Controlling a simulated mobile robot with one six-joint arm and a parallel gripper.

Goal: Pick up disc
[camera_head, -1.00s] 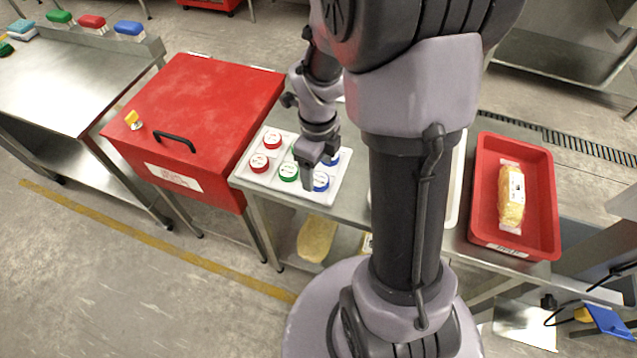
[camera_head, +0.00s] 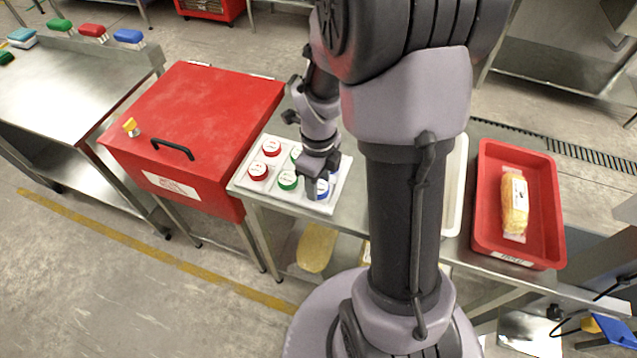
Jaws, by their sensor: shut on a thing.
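Several round discs with white labelled tops sit in a white tray (camera_head: 243,183) on the steel table. Two are red, at the left: a back red disc (camera_head: 271,147) and a front red disc (camera_head: 258,171). A green disc (camera_head: 288,180) lies in the front row's middle, and another green disc (camera_head: 296,154) shows partly behind it. A front blue disc (camera_head: 322,187) is at the front right; another blue disc behind is mostly hidden by my wrist. My gripper (camera_head: 314,190) points down and is shut on the front blue disc, partly covering it. The disc is still at its tray place.
A red lidded box (camera_head: 200,110) with a black handle stands left of the tray. My arm covers much of the table to the right. A red bin (camera_head: 545,215) with a packed yellow item (camera_head: 514,205) is at the right. A white tray edge (camera_head: 455,185) shows behind my arm.

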